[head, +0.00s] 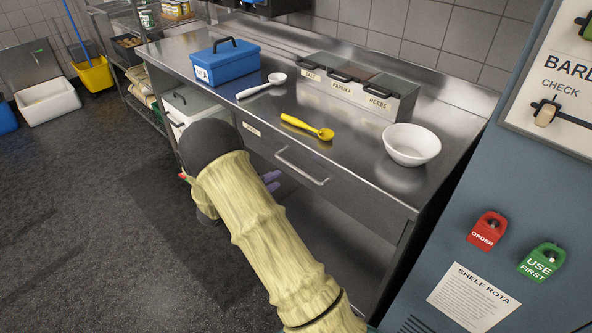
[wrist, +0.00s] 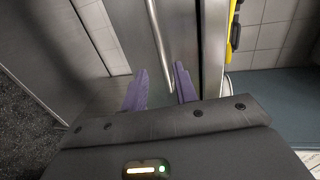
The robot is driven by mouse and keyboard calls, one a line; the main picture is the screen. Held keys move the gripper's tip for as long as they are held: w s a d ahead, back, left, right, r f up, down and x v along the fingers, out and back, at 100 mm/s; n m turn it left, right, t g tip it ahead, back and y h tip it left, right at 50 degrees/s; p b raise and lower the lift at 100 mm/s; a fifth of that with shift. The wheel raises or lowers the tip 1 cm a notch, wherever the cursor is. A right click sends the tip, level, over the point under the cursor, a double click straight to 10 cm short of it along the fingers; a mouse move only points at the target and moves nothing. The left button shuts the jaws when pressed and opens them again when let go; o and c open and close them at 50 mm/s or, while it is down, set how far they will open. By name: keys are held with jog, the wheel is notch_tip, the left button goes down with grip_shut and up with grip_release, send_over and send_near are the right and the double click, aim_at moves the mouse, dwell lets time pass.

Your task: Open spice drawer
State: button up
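The drawer (head: 275,150) is set in the steel counter's front, under the worktop, and looks closed. It has a small label at its left end, too small to read, and a bar handle (head: 302,168). My gripper (head: 271,181) shows purple fingers just left of and below the handle; my arm hides part of the drawer front. In the wrist view, my gripper (wrist: 160,67) is open, its fingers apart. The bar handle (wrist: 157,35) runs down between the fingertips in that picture. I cannot tell whether it touches either finger.
On the counter (head: 345,155) stand a blue box (head: 226,68), a white spoon (head: 262,86), a yellow scoop (head: 306,127), a lidded spice rack (head: 358,88) and a white bowl (head: 411,145). A blue-grey cabinet (head: 480,180) stands close on the right. The floor at left is mostly clear.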

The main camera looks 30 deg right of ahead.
aim_at(297, 170)
jog(key=x, duration=1)
jog(key=shift+d, duration=0.25)
grip_shut()
